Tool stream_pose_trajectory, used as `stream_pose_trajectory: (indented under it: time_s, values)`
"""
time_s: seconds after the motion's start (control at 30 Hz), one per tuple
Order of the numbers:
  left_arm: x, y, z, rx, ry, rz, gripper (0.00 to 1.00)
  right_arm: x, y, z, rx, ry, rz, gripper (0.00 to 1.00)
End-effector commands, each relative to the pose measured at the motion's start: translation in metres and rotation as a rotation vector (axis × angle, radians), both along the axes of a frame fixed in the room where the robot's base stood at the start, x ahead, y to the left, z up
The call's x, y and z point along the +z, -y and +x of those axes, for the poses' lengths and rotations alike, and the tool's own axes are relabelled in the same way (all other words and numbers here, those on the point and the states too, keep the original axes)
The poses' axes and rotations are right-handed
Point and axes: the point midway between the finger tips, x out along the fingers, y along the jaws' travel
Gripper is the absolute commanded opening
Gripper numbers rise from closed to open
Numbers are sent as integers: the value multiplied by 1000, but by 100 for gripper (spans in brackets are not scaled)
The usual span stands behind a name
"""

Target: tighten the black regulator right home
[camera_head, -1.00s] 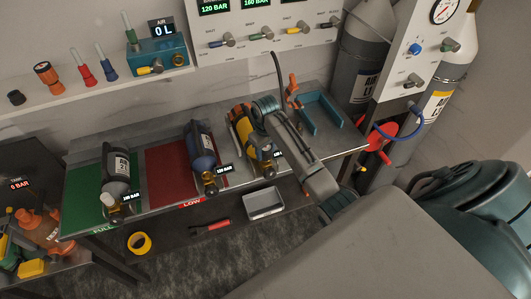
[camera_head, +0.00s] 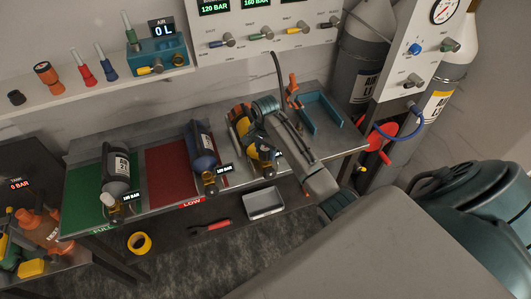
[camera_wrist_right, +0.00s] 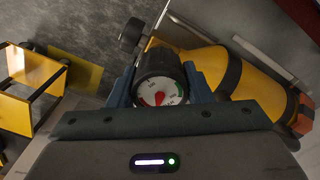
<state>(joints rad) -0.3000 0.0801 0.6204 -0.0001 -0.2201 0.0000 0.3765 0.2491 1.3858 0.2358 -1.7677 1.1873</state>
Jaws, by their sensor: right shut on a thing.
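The black regulator (camera_wrist_right: 160,64) shows in the right wrist view as a round black body with a white dial and a red needle. It sits at the valve end of a yellow cylinder (camera_wrist_right: 254,78) with dark bands. My right gripper (camera_wrist_right: 160,88) is shut on the regulator, with a blue finger on either side. In the head view the yellow cylinder (camera_head: 238,127) lies on the bench, partly hidden by my right arm. My right gripper (camera_head: 262,158) is at its front end there. The seat of the regulator's thread is hidden. My left gripper is not in view.
A blue cylinder (camera_head: 203,145) lies on the red mat (camera_head: 165,172) and a dark cylinder (camera_head: 117,172) on the green mat (camera_head: 84,196). A grey tray (camera_head: 264,203) is below the bench front. A blue cradle (camera_head: 322,113) stands to the right.

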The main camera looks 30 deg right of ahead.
Motion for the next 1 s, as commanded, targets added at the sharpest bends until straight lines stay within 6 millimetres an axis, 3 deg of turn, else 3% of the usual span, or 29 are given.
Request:
stream_pose_trajectory:
  time_s: [0.03,0.13,0.47,1.0]
  values:
    - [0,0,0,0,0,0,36,-1,0,0,-40,0,0,47]
    - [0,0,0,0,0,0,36,-1,0,0,-32,0,0,67]
    - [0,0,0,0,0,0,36,0,0,0,-1,0,0,67]
    - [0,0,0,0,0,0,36,0,0,0,709,0,0,67]
